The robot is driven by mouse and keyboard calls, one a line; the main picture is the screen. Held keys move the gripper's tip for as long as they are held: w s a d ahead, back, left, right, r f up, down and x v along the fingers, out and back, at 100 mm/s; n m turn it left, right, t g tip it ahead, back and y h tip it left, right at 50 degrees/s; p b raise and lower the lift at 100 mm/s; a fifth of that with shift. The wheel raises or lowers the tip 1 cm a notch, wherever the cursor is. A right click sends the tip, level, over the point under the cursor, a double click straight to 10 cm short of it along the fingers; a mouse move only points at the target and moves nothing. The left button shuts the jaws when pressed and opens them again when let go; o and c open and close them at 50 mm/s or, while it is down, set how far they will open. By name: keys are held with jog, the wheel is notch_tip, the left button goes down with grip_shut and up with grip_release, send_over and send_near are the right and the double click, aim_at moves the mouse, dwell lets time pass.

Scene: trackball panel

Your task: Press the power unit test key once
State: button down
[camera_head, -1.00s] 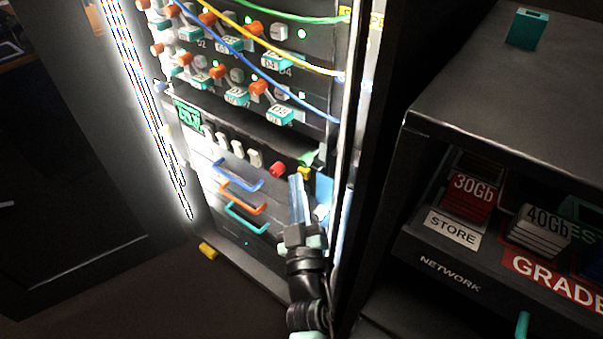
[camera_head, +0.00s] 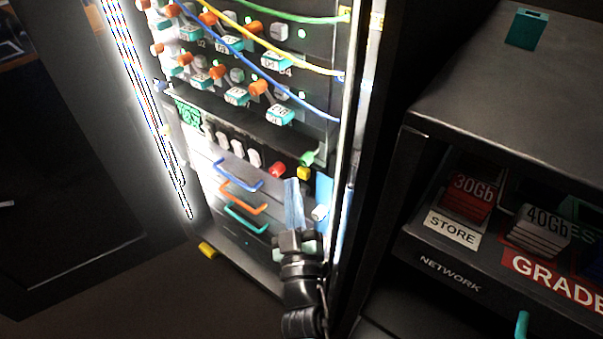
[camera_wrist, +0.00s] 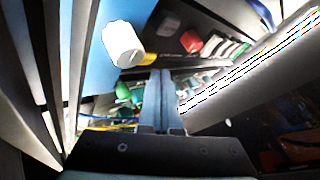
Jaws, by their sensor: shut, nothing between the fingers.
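The power unit's lower panel (camera_head: 212,172) is in the rack in the head view. It bears several white keys (camera_head: 238,150), a red knob-like key (camera_head: 277,169), a yellow one (camera_head: 303,173), a green one (camera_head: 308,158) and a white cylinder (camera_head: 319,212) on a blue patch. I cannot read which is the test key. My gripper (camera_head: 291,182) is shut and empty, its tips just below the red and yellow keys. In the wrist view the shut fingers (camera_wrist: 157,95) point toward the panel, with the white cylinder (camera_wrist: 122,44) and red key (camera_wrist: 190,41) near; contact is unclear.
Blue, orange and teal handles (camera_head: 243,222) lie left of my fingers. Modules and hanging cables (camera_head: 310,70) fill the rack above. A dark shelf unit (camera_head: 480,100) with labelled cartridges stands right. A yellow block (camera_head: 208,249) sits at the rack's foot.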

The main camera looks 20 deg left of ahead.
jog(key=shift+s+a+b, duration=0.2)
jog(key=shift+s+a, duration=0.1)
jog(key=shift+s, duration=0.5)
jog(key=shift+s+a+b, duration=0.25)
jog(key=shift+s, duration=0.5)
jog(key=shift+s+a+b, duration=0.2)
jog(key=shift+s+a, duration=0.1)
jog(key=shift+s, duration=0.5)
